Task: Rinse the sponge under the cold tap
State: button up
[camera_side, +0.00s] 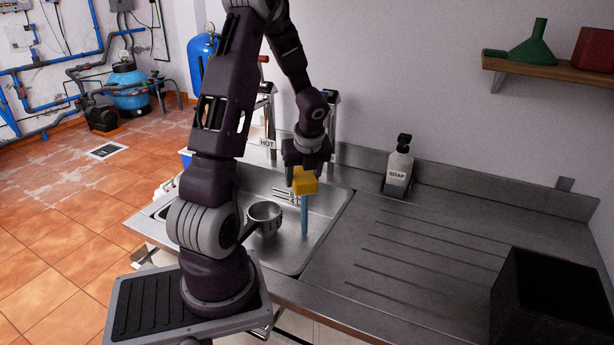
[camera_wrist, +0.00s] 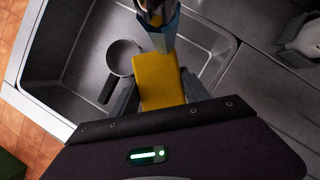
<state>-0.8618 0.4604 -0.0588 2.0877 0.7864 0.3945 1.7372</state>
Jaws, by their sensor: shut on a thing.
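The yellow sponge (camera_side: 304,183) is held above the sink basin (camera_side: 335,215), with my gripper (camera_side: 303,170) shut on it. In the wrist view the sponge (camera_wrist: 160,80) sits between the two fingers, its far end at the spout of a tap (camera_wrist: 152,8). Blue water (camera_wrist: 160,35) shows between this spout and the sponge. In the side view a blue stream (camera_side: 304,215) falls below the sponge into the basin. The right-hand tap (camera_side: 332,110) stands behind my gripper, its label mostly hidden. The left tap (camera_side: 266,110) is labelled HOT.
A grey pan with a handle (camera_side: 265,217) lies in the basin's left part. A soap bottle (camera_side: 398,165) stands at the back of the ribbed drainboard (camera_side: 430,240). A black open box (camera_side: 550,300) is at the front right. The drainboard's middle is clear.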

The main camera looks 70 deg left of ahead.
jog(key=shift+s+d, duration=1.9)
jog(key=shift+s, duration=0.15)
jog(key=s+d+r, duration=0.3)
jog(key=r, duration=0.1)
jog(key=shift+s+d, duration=0.2)
jog(key=shift+s, duration=0.15)
